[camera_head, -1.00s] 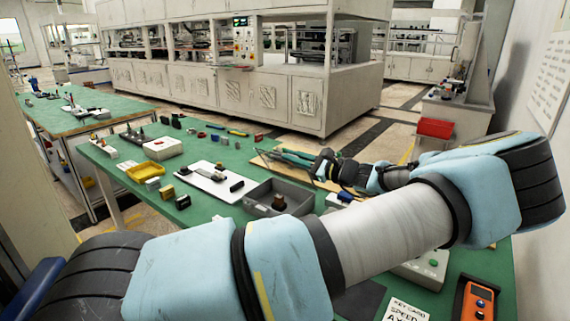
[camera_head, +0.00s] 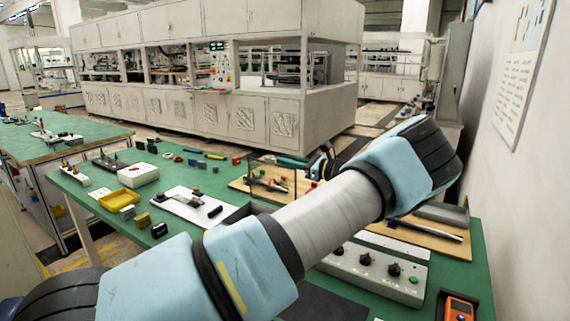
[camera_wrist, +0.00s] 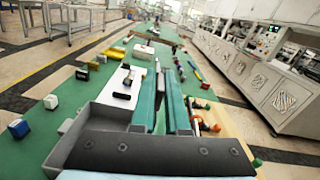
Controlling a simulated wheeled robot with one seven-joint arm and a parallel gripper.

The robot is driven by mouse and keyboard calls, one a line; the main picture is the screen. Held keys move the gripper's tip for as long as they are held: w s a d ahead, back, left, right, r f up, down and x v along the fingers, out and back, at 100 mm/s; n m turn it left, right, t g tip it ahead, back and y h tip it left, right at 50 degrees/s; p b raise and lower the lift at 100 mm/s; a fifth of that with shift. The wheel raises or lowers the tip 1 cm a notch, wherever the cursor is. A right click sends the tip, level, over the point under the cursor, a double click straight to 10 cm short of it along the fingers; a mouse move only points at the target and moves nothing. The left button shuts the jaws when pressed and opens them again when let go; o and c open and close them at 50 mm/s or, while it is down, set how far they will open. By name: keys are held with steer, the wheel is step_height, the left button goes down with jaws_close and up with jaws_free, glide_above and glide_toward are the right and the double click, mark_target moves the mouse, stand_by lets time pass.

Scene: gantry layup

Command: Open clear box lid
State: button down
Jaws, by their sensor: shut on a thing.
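The clear box (camera_head: 268,178) stands on a wooden board (camera_head: 238,186) at the far middle of the green bench, with small parts showing through its walls. Its thin clear lid is hard to make out. My gripper (camera_head: 283,159) is at the box's top, its fingers shut on what appears to be the lid edge. In the wrist view the two teal fingers of my gripper (camera_wrist: 161,75) lie side by side with a narrow gap. What lies in that gap is too small to tell, and the lid's angle cannot be told.
A grey bin (camera_wrist: 92,122) is left of the fingers. A yellow tray (camera_head: 119,200), white box (camera_head: 138,175) and small blocks lie left on the bench. A knobbed control box (camera_head: 375,268) and orange meter (camera_head: 457,306) are at front right. A wall (camera_head: 520,190) bounds the right.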

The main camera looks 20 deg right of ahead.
steer(key=shift+d+f, duration=0.1)
steer(key=c, duration=1)
jaws_free()
steer(key=shift+o, duration=0.2)
steer(key=b+v, duration=0.4)
steer(key=v, duration=0.6)
steer(key=shift+s+d, duration=0.25)
steer(key=shift+s, duration=0.05)
